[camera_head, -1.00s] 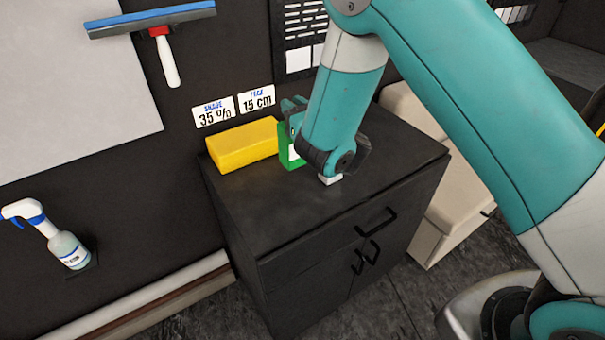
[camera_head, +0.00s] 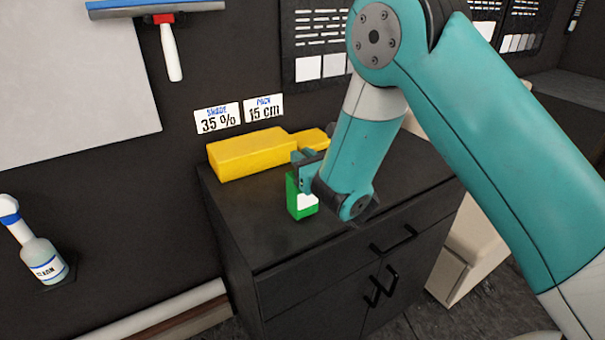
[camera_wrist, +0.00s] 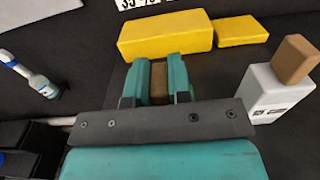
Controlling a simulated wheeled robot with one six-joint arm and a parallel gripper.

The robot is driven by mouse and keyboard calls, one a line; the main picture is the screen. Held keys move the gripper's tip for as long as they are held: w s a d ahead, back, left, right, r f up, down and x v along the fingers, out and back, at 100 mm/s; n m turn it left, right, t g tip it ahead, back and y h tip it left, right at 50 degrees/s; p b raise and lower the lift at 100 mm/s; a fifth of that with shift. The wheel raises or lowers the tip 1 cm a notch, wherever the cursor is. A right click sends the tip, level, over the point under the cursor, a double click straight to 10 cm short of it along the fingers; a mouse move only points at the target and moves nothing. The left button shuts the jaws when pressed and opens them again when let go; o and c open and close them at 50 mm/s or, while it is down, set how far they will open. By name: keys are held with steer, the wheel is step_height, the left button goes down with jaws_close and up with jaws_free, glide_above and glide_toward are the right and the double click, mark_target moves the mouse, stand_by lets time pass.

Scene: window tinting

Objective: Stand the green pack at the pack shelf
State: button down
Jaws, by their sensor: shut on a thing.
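The green pack (camera_head: 300,200), with a white label, is upright in my gripper (camera_head: 304,168) above or at the front part of the black cabinet top (camera_head: 245,215). My gripper is shut on its upper end. I cannot tell whether the pack's bottom touches the cabinet. No place can be clearly made out as the pack shelf.
A large yellow block (camera_head: 250,154) and a smaller yellow block (camera_head: 310,140) lie at the cabinet's back. A white container with a brown top (camera_wrist: 280,90) stands right of my gripper. Wall signs (camera_head: 264,109) hang behind. A spray bottle (camera_head: 42,258) is at the left.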

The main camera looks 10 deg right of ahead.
steer(key=shift+f, duration=0.4)
steer(key=shift+f+b, duration=0.25)
steer(key=shift+b, duration=0.05)
steer(key=c, duration=1.1)
jaws_free()
steer(key=shift+o, duration=0.2)
steer(key=shift+r, duration=0.1)
